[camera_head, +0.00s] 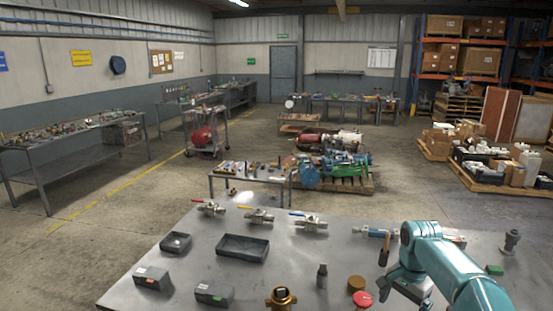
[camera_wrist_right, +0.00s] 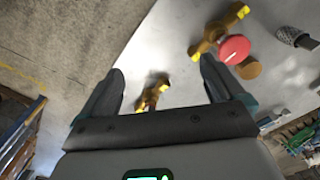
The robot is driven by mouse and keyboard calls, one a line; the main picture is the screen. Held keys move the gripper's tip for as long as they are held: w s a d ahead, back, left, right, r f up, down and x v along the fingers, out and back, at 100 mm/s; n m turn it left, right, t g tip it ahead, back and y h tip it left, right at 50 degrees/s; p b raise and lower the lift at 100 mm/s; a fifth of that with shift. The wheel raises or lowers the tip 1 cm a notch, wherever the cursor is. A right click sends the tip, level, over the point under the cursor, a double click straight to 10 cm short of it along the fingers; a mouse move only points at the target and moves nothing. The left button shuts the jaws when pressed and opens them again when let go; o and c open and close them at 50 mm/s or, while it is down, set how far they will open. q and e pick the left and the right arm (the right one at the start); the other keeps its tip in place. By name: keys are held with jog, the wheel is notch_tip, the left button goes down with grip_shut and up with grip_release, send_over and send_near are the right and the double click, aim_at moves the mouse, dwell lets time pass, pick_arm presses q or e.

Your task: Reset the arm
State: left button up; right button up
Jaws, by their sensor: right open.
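My right arm (camera_head: 440,255) is teal and comes in from the lower right in the head view, bent over the metal table. Its gripper (camera_head: 386,262) hangs above the tabletop near the right side. In the right wrist view the two dark fingers of my right gripper (camera_wrist_right: 160,78) stand wide apart with nothing held between them. A brass fitting (camera_wrist_right: 152,92) shows beyond the fingers, apart from them. My left gripper is not in view.
The metal table (camera_head: 200,255) carries valves (camera_head: 258,216), a black tray (camera_head: 242,248), grey boxes (camera_head: 152,277), a dark bottle (camera_head: 322,276), a brown cap (camera_head: 356,283), a red knob (camera_head: 362,299) and a brass fitting (camera_head: 281,299). Bare tabletop lies in the middle.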

jog(key=s+a+f+n+y+b, duration=0.1)
jog(key=s+a+f+n+b, duration=0.2)
jog(key=f, duration=0.6)
jog(key=s+a+f+n+y+b, duration=0.1)
jog(key=s+a+f, duration=0.2)
jog(key=a+f, duration=0.35)
jog(key=s+a+f+n+y+b, duration=0.1)
jog(key=s+a+f+n, duration=0.15)
jog(key=f, duration=0.75)
jog(key=s+a+f+b, duration=0.1)
jog(key=s+a+f, duration=0.1)
jog(key=s, duration=0.5)
jog(key=s+a+f+n+b, duration=0.1)
jog(key=s+a+f+b, duration=0.1)
jog(key=s+f, duration=0.3)
jog(key=s+a+f+n+y+b, duration=0.1)
jog(key=s+f, duration=0.3)
jog(key=s, duration=0.7)
jog(key=shift+s+a+b, duration=0.15)
jog(key=shift+a+b, duration=0.35)
jog(key=shift+a, duration=0.4)
jog(key=shift+n, duration=0.25)
